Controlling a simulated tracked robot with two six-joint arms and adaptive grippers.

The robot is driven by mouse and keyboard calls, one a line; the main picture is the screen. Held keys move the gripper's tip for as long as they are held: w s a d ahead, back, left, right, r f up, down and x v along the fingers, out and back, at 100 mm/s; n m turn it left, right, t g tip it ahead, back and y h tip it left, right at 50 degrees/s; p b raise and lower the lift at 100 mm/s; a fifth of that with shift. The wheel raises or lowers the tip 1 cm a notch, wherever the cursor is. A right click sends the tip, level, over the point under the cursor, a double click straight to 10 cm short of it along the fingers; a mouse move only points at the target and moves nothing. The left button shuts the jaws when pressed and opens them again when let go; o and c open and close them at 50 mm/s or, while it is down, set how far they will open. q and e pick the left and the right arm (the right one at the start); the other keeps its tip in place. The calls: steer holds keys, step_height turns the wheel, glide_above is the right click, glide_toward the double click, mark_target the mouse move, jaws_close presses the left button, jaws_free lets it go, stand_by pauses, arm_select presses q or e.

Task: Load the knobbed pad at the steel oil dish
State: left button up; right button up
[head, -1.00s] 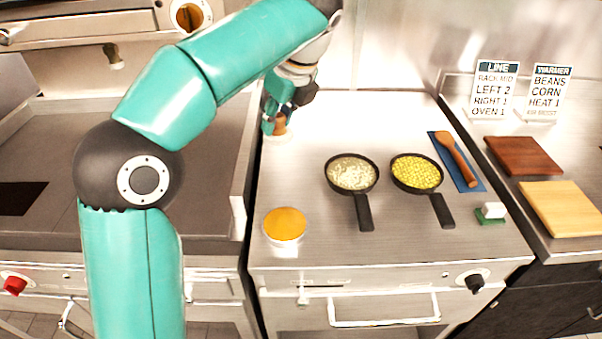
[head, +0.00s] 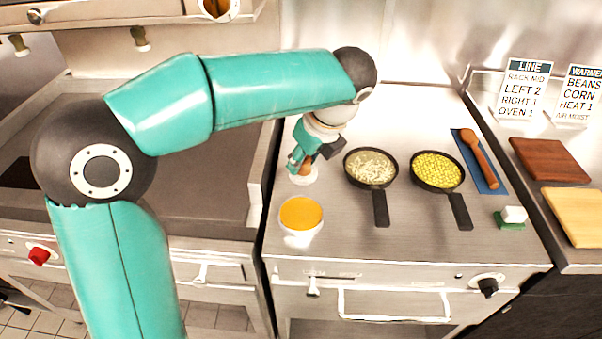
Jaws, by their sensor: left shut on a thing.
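The knobbed pad (head: 304,180) is a pale round pad with a brown knob. My left gripper (head: 304,164) is shut on the knob from above, with the pad facing down. The steel oil dish (head: 301,234) is a small round dish filled with orange-yellow oil. It stands on the steel top, just in front of the pad. The pad is behind the dish and apart from it in the picture. I cannot tell whether the pad touches the steel top. My right gripper is not in view.
Two black pans, one with pale beans (head: 370,168) and one with corn (head: 437,170), stand right of the pad. Farther right are a wooden spoon (head: 480,160) on a blue mat, a white-and-green block (head: 511,217) and two boards. A flat griddle (head: 190,200) lies left.

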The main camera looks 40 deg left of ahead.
mark_target(300, 177)
arm_select(q)
steer(key=shift+s+d+f, duration=0.2)
steer(key=shift+s+f, duration=0.3)
steer(key=shift+f, duration=0.05)
steer(key=shift+s+d+f, duration=0.2)
steer(key=shift+s+f, duration=0.25)
steer(key=shift+f, duration=0.05)
steer(key=shift+s+f, duration=0.15)
steer(key=shift+f, duration=0.15)
step_height(300, 177, down, 6)
steer(key=b, duration=0.6)
steer(key=shift+r+b, duration=0.1)
steer(key=shift+b, duration=0.2)
steer(key=shift+f, duration=0.4)
steer(key=shift+d, duration=0.1)
stand_by(1.0)
step_height(300, 177, up, 7)
steer(key=p, duration=0.7)
stand_by(0.8)
